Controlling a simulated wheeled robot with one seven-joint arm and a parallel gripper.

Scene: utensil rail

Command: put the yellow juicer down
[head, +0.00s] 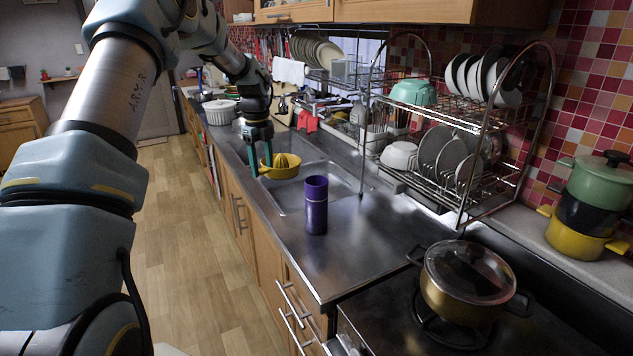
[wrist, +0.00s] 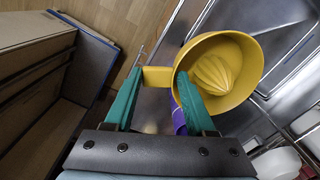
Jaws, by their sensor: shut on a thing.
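The yellow juicer (head: 281,166) is a bowl with a ribbed cone in its middle. My gripper (head: 260,165) has teal fingers and is shut on the juicer's handle at its left side. In the head view the juicer is held above the counter's front part, by the sink. In the wrist view the juicer (wrist: 222,72) is at the upper right, its handle between the fingertips of my gripper (wrist: 157,77). The exact height above the counter is hard to tell.
A purple cylinder (head: 316,205) stands on the metal counter (head: 375,235), nearer than the juicer. The sink (head: 335,180) lies beside it. A dish rack (head: 455,150) stands at the right. A lidded pot (head: 465,285) sits on the stove. Counter between cylinder and stove is clear.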

